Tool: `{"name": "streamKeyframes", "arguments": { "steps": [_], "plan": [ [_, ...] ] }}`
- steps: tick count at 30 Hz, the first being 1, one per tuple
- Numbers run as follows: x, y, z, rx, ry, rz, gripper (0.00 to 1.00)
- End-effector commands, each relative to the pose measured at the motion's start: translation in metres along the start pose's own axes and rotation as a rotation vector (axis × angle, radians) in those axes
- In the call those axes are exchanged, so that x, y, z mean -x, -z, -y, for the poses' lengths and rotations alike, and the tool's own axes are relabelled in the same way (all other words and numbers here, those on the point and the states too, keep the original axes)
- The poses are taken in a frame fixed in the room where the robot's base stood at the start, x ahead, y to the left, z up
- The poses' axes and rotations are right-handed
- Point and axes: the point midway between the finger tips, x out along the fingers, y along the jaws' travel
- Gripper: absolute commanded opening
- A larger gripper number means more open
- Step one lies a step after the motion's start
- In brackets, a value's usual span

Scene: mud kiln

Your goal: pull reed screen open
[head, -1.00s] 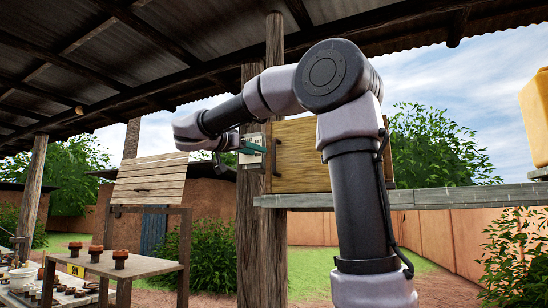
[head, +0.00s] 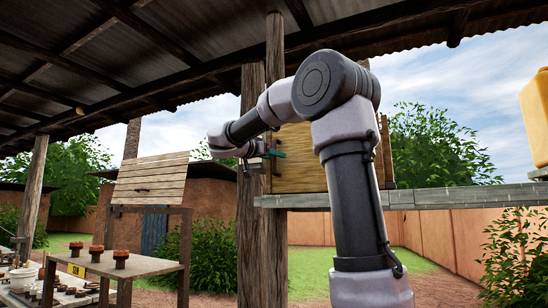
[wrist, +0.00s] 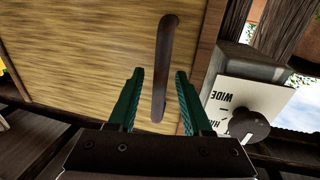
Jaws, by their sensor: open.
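The reed screen (head: 302,165) is a straw-coloured panel set on a grey ledge, partly hidden by my arm. It fills much of the wrist view (wrist: 85,55). Its dark upright bar handle (wrist: 163,60) is near the screen's right edge there. My gripper (wrist: 159,80) is open, with one green finger on each side of the handle's lower part. I see a gap on both sides, so the fingers do not grip it. In the head view my gripper (head: 276,154) is at the screen's left edge.
A white plate (wrist: 243,97) marked "WIDE" with a dark knob (wrist: 249,126) is just right of the handle in the wrist view. A wooden post (head: 250,220) stands left of the screen. A slatted panel (head: 150,178) and a table (head: 118,266) are farther left. A yellow container (head: 537,115) is at right.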

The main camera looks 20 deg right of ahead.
Motion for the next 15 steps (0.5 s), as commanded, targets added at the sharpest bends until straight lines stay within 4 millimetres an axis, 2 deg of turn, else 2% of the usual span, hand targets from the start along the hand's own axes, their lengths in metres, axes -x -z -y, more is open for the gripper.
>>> {"name": "streamKeyframes", "arguments": {
  "steps": [1, 5, 15],
  "plan": [
    [0.0002, 0.0000, 0.0000, 0.000, 0.000, 0.000, 0.50],
    [0.0003, 0.0001, 0.0000, 0.000, 0.000, 0.000, 0.00],
    [0.0006, 0.0001, 0.0000, 0.000, 0.000, 0.000, 0.00]
  ]
}}
